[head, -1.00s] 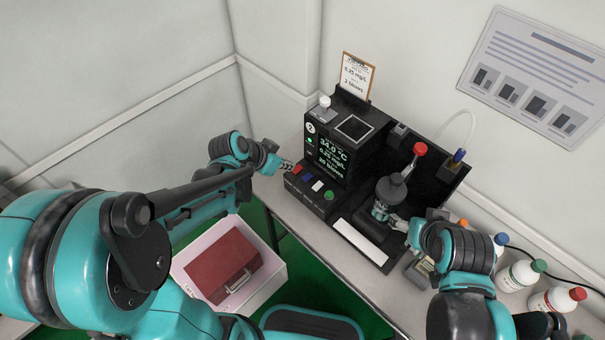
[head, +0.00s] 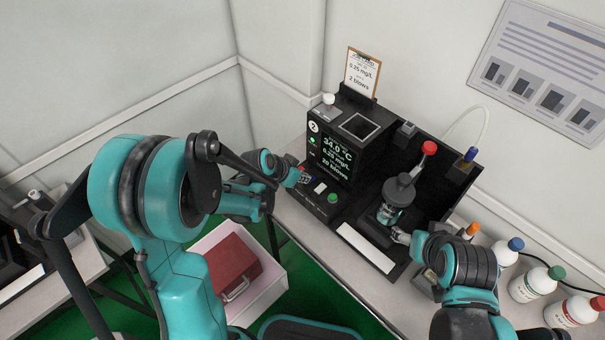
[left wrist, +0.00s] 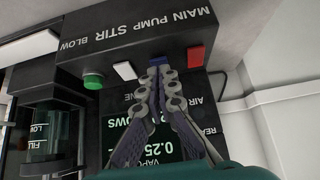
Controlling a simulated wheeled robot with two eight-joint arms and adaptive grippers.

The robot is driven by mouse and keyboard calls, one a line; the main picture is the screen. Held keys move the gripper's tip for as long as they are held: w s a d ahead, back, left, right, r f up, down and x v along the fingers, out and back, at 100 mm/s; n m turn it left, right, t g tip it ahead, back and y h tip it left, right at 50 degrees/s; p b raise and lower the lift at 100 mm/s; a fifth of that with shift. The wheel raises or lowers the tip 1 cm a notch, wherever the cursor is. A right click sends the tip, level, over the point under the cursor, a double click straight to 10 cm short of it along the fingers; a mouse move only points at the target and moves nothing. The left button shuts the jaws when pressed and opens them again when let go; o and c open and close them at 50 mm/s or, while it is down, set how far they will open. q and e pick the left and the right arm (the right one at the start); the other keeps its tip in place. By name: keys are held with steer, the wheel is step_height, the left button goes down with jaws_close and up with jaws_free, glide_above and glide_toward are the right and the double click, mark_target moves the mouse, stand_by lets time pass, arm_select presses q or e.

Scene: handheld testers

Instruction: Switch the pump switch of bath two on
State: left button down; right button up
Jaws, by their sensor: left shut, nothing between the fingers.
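The black tester (head: 335,155) with a round "2" badge stands on the bench, its lit screen reading 34.0 °C. In the left wrist view, its upside-down labels read MAIN, PUMP, STIR and BLOW. The blue pump switch (left wrist: 157,61) lies between the red main switch (left wrist: 196,56) and the white stir switch (left wrist: 125,71). My left gripper (left wrist: 161,72) is shut and empty, its tips right at the blue switch; I cannot tell if they touch. It partly hides the switches in the head view (head: 304,178). My right gripper (head: 401,236) is beside a small bottle (head: 388,214); its grip is unclear.
The green blow switch (left wrist: 93,81) is beyond the white one. A red-topped stirrer or handle (head: 429,148) rises over the bottle. Several capped bottles (head: 528,283) stand at the right. A white bin (head: 262,292) with a red case is below the bench.

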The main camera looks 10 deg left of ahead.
arm_select(q)
steer(key=shift+f, duration=0.2)
steer(key=shift+s+a+f+b, duration=0.1)
steer(key=shift+s+f+b, duration=0.15)
steer(key=shift+f+b, duration=0.45)
steer(key=shift+r+p, duration=0.65)
steer(key=shift+r, duration=0.35)
steer(key=shift+r, duration=0.1)
step_height(320, 180, up, 4)
steer(key=p, duration=0.3)
steer(key=s+a+r+p, duration=0.3)
steer(key=s+a+r, duration=0.1)
steer(key=s+r, duration=0.2)
steer(key=shift+s+a, duration=0.3)
steer(key=shift+s, duration=0.15)
steer(key=shift+f, duration=0.1)
